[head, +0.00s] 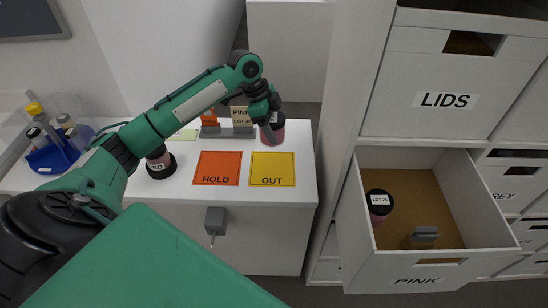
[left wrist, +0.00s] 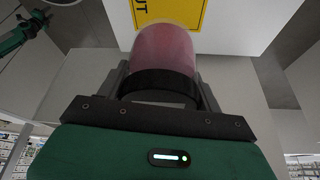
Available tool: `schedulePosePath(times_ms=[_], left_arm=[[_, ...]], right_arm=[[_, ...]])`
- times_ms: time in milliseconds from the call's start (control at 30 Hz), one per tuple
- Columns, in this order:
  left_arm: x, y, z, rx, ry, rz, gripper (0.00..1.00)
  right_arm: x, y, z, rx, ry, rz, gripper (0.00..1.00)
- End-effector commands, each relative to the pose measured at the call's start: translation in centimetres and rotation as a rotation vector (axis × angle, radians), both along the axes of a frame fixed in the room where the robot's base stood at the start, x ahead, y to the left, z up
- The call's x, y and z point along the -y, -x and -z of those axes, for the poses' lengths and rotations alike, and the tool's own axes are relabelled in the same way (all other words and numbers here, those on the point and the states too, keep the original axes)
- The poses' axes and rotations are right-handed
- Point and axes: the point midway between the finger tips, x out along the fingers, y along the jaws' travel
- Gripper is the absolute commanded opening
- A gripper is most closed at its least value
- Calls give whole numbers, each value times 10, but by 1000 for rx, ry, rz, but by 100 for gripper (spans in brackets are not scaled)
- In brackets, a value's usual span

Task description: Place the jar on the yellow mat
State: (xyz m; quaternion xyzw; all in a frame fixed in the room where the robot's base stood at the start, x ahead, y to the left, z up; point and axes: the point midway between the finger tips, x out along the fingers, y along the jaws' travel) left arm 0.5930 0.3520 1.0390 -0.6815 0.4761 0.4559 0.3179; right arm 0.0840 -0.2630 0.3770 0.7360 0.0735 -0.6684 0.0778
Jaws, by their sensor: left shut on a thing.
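My left gripper (head: 269,127) is shut on a pink jar (head: 278,130) with a dark lid, near the back right of the white table. The jar also shows in the left wrist view (left wrist: 163,50), between the fingers (left wrist: 162,85). The yellow mat (head: 272,163), marked OUT, lies on the table just in front of the jar in the head view. Part of the mat shows beyond the jar in the left wrist view (left wrist: 190,14). I cannot tell whether the jar touches the table.
An orange HOLD mat (head: 217,165) lies left of the yellow one. A PINK sign (head: 241,115) stands behind. At right, an open PINK drawer (head: 410,268) holds another jar (head: 379,205).

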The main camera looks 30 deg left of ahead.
Motion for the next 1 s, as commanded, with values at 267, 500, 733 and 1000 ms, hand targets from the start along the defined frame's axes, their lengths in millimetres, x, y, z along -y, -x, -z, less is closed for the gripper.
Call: schedulePosePath(times_ms=[267, 500, 733, 1000], left_arm=[[0, 0, 67, -3, 1, -2, 40], [0, 0, 90, 1, 1, -1, 40], [1, 0, 119, -2, 2, -2, 40], [0, 0, 131, 2, -1, -1, 40]], right_arm=[[-7, 1, -15, -2, -7, 2, 36], [-2, 3, -17, -4, -2, 1, 36], [2, 4, -25, -5, 2, -1, 36], [3, 4, -25, -4, 3, -2, 36]])
